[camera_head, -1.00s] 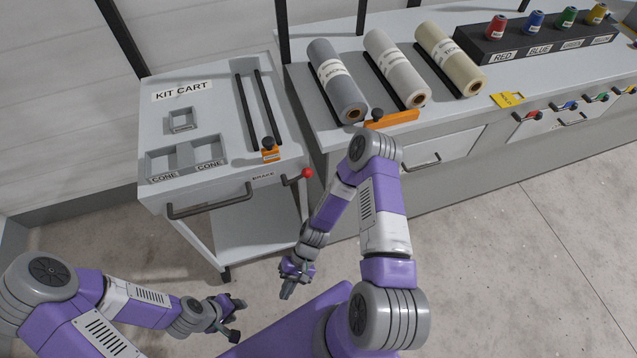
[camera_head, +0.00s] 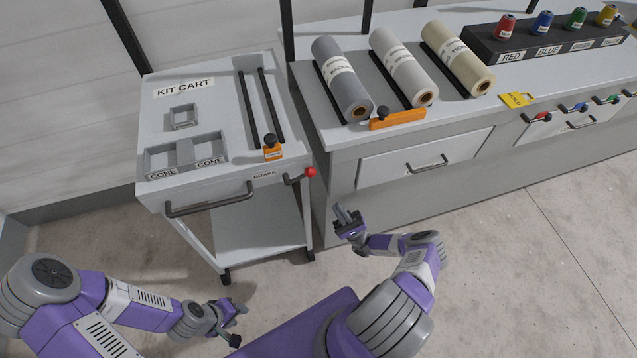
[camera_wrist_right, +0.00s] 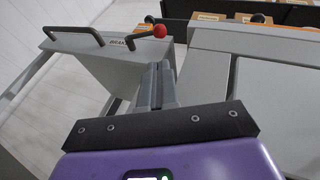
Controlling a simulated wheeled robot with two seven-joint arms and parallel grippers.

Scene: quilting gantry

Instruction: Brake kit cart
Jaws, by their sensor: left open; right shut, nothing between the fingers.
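The kit cart (camera_head: 230,105) stands at the left, its grey top marked KIT CART. The brake lever with a red knob (camera_head: 310,172) sticks out at the cart's front right corner, beside the BRAKE label. It also shows in the right wrist view as a red knob (camera_wrist_right: 159,31) on a dark rod, beyond the fingertips. My right gripper (camera_head: 341,209) is shut and empty, below and to the right of the knob, apart from it. Its closed fingers show in the right wrist view (camera_wrist_right: 161,68). My left gripper (camera_head: 238,322) is open and empty over the floor, in front of the cart.
The cart has a dark push handle (camera_head: 209,200) at its front and an orange block (camera_head: 272,150) on top. A counter (camera_head: 322,138) with fabric rolls, an orange bar (camera_head: 397,119) and thread cones stands right of the cart. The floor in front is clear.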

